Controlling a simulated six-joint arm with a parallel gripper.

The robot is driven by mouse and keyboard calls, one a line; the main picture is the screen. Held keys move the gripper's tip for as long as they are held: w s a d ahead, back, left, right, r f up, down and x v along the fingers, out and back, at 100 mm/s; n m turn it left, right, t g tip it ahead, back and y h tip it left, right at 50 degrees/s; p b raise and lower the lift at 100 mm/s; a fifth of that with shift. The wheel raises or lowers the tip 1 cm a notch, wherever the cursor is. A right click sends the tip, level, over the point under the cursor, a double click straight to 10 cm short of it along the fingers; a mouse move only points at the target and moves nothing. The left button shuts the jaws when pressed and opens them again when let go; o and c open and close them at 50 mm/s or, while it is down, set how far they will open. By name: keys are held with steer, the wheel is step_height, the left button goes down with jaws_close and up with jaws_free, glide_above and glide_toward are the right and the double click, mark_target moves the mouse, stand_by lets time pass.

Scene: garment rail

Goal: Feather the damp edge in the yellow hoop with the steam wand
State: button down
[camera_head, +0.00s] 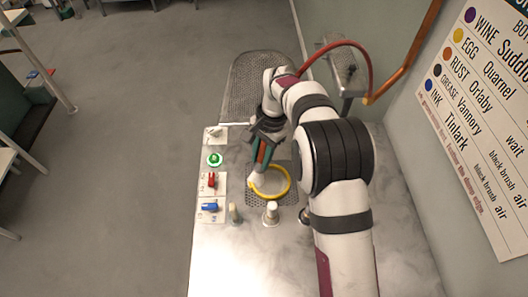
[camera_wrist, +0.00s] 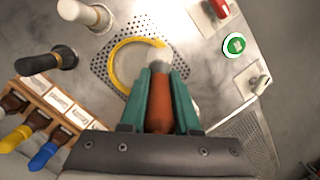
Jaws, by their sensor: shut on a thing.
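The yellow hoop (camera_head: 288,187) lies on a perforated plate set in the metal worktop. In the wrist view the hoop (camera_wrist: 113,62) is just beyond my fingertips, partly hidden by what I hold. My gripper (camera_head: 262,150) is shut on the steam wand, which has an orange-brown handle (camera_wrist: 160,105) between the green fingers (camera_wrist: 162,78). The wand's pale tip (camera_head: 256,179) points down at the left edge of the hoop; I cannot tell whether it touches. A damp edge cannot be made out inside the hoop.
A green button (camera_head: 215,160), a red switch (camera_head: 211,181) and a blue switch (camera_head: 209,207) line the worktop's left side. Upright posts (camera_head: 271,213) stand in front of the hoop. A wooden rack (camera_wrist: 45,112) holds several brushes. A sign (camera_head: 480,110) hangs on the right wall.

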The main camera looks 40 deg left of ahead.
steer(key=d, duration=0.6)
steer(key=shift+s+d, duration=0.25)
steer(key=shift+s, duration=0.2)
stand_by(0.5)
step_height(320, 180, up, 7)
stand_by(0.6)
steer(key=shift+w, duration=0.1)
